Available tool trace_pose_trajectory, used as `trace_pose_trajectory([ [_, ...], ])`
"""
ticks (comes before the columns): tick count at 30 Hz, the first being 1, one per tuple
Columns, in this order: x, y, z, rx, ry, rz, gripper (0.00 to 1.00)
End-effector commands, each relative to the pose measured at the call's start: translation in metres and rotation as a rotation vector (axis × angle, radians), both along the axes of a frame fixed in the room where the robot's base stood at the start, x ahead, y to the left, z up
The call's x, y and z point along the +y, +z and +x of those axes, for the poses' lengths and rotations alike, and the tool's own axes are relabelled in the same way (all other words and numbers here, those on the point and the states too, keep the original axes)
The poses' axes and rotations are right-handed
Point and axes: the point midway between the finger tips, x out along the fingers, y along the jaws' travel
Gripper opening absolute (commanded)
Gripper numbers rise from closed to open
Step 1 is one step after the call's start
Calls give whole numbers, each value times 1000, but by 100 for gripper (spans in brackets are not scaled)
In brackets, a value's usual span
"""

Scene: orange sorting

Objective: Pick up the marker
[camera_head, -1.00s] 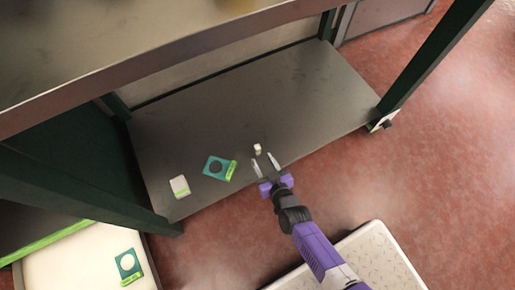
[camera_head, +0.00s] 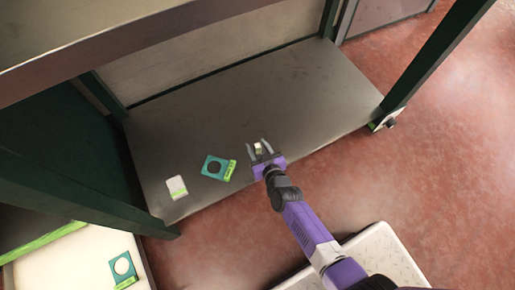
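A small pale object (camera_head: 258,149), which looks like the marker but is too small to make out well, is on the dark lower shelf (camera_head: 260,95) near its front edge. My gripper (camera_head: 258,145) reaches over that edge from the front. Its two grey fingers are apart, one on each side of the pale object. I cannot tell whether either finger touches it.
A teal square piece (camera_head: 216,167) with a dark round centre and a lime edge lies left of my gripper. Dark green posts (camera_head: 440,55) and an upper shelf (camera_head: 130,40) frame the space.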

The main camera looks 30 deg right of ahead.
Motion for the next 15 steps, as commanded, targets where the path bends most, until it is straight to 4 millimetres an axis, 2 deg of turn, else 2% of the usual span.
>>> trace_pose_trajectory([
  [1,0,0,0,0,0,0,37],
  [6,0,0,0,0,0,0,3],
  [7,0,0,0,0,0,0,0],
  [15,0,0,0,0,0,0,0],
])
